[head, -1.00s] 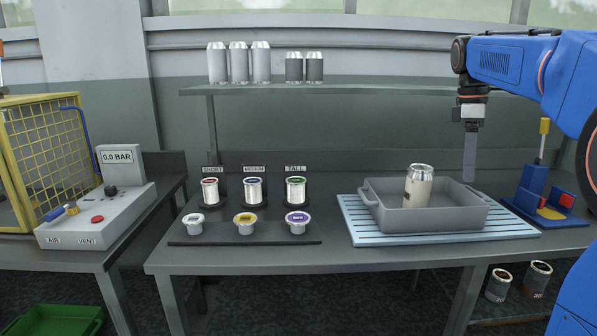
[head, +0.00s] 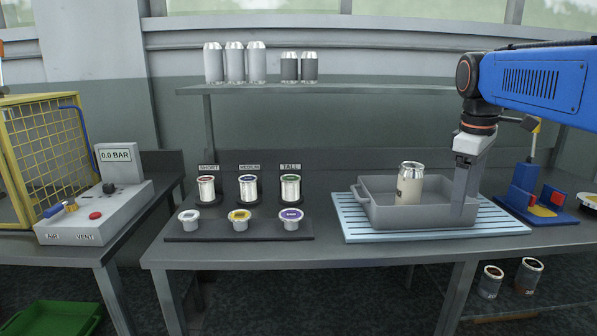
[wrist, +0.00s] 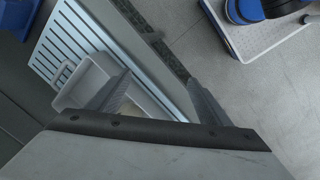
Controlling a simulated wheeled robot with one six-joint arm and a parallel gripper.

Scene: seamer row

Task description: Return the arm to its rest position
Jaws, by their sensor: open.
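My blue arm reaches in from the right in the head view. My gripper (head: 464,215) points down at the right end of the grey tray (head: 372,213), overlapping its wall in the picture. I cannot tell whether it touches the tray. In the wrist view my gripper (wrist: 160,95) shows its two fingers spread apart with nothing between them. A silver-topped can with a beige body (head: 410,185) stands upright in the tray, left of my gripper. The tray also shows in part in the wrist view (wrist: 75,92).
The tray sits on a light-blue slatted mat (head: 350,222) on the grey table (head: 330,256). A blue fixture (head: 530,190) stands to the right. A shelf (head: 380,88) with several cans runs behind.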

